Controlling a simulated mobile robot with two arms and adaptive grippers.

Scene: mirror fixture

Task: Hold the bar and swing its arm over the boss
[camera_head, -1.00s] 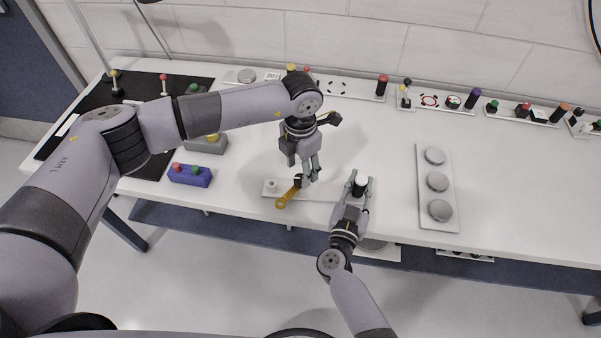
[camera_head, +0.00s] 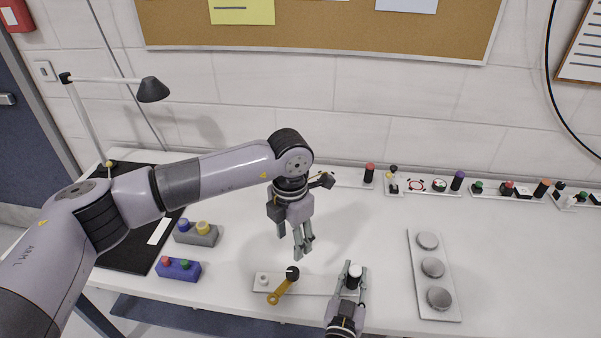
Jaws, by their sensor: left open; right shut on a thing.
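A pale bar (camera_head: 318,284) lies near the table's front edge. A small white boss (camera_head: 263,279) stands at its left end. The yellow swing arm (camera_head: 281,288) has a black knob (camera_head: 292,272) and points down-left, its ring end past the bar's front edge, beside the boss and not over it. My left gripper (camera_head: 303,252) is open and empty, above and behind the black knob, apart from it. My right gripper (camera_head: 354,281) is shut on the white-topped black post (camera_head: 355,270) at the bar's right end; its fingers hide part of the post.
A grey plate with several round discs (camera_head: 442,312) lies to the right. A blue button box (camera_head: 178,269) and a grey button box (camera_head: 196,234) stand left. A row of knobbed plates (camera_head: 427,186) lines the back. The table between is clear.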

